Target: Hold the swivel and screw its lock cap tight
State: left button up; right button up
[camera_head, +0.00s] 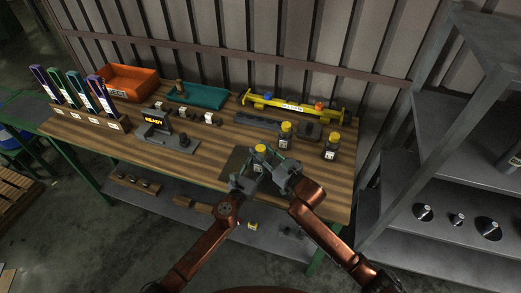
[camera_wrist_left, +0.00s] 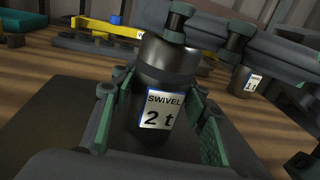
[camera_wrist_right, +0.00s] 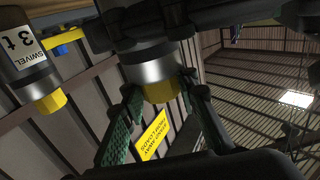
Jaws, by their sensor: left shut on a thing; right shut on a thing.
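The dark swivel (camera_wrist_left: 160,70), with a white label reading "SWIVEL 2 t", stands upright on a dark mat (camera_wrist_left: 50,125). My left gripper (camera_wrist_left: 157,110) is shut on its body, with green finger pads on both sides. The yellow lock cap (camera_wrist_right: 160,91) sits on the swivel's silver collar (camera_wrist_right: 150,64). My right gripper (camera_wrist_right: 160,100) is shut on the cap, its fingers on both sides. In the head view the cap (camera_head: 261,149) shows just above my left gripper (camera_head: 247,177) and right gripper (camera_head: 279,168). The cap's thread is hidden, so its tightness cannot be told.
Two other yellow-capped swivels (camera_head: 286,130) (camera_head: 332,150) stand to the right on the bench. A yellow beam (camera_head: 290,106) lies behind them. A grey device with a lit display (camera_head: 154,119) stands left. The front left of the bench (camera_head: 210,160) is clear.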

pick_arm(q)
jog(key=shift+d, duration=0.1)
pick_arm(e)
jog(key=shift+r, duration=0.1)
jog(key=o, duration=1.2)
jog(key=v, duration=1.2)
pick_arm(q)
jog(key=o, duration=1.7)
